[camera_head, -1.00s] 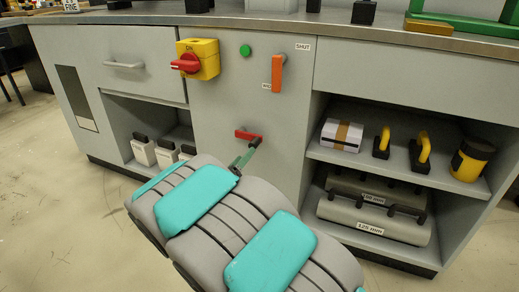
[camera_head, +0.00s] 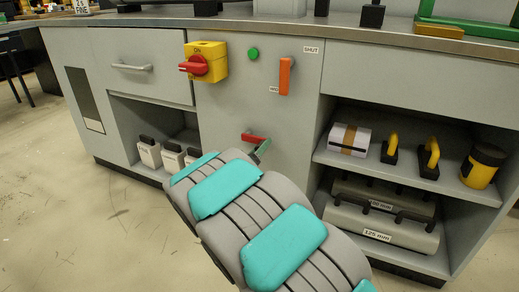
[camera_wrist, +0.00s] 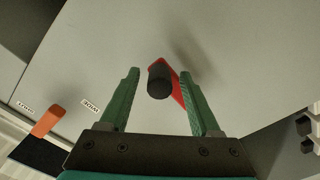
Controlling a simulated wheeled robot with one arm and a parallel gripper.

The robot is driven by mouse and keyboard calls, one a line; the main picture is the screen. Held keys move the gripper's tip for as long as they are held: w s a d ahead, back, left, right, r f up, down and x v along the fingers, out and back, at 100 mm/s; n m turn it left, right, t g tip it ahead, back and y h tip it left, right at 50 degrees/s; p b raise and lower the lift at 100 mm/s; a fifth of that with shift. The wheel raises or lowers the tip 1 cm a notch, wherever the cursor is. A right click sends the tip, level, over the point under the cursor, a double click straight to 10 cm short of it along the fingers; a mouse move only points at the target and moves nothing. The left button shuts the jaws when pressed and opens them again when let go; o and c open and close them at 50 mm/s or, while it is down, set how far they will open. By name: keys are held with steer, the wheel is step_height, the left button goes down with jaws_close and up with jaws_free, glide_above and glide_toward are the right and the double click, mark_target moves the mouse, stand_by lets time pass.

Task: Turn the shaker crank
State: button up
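The shaker crank is a red arm (camera_head: 253,138) low on the grey cabinet front. In the wrist view the red crank arm (camera_wrist: 177,88) carries a black round knob (camera_wrist: 158,82) that points toward the camera. My gripper (camera_wrist: 160,74) is open, with one green finger on each side of the knob and visible gaps to both. How deep the knob sits between the fingers is hard to tell. In the head view my gripper (camera_head: 263,149) is beside the crank's right end, mostly hidden behind my arm.
An orange lever (camera_head: 286,76), a green button (camera_head: 254,54) and a yellow switch box with a red knob (camera_head: 206,62) are above the crank. Open shelves (camera_head: 410,175) are to the right. White bottles (camera_head: 172,157) stand in the lower left cubby.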

jaws_close()
stand_by(0.3)
stand_by(1.0)
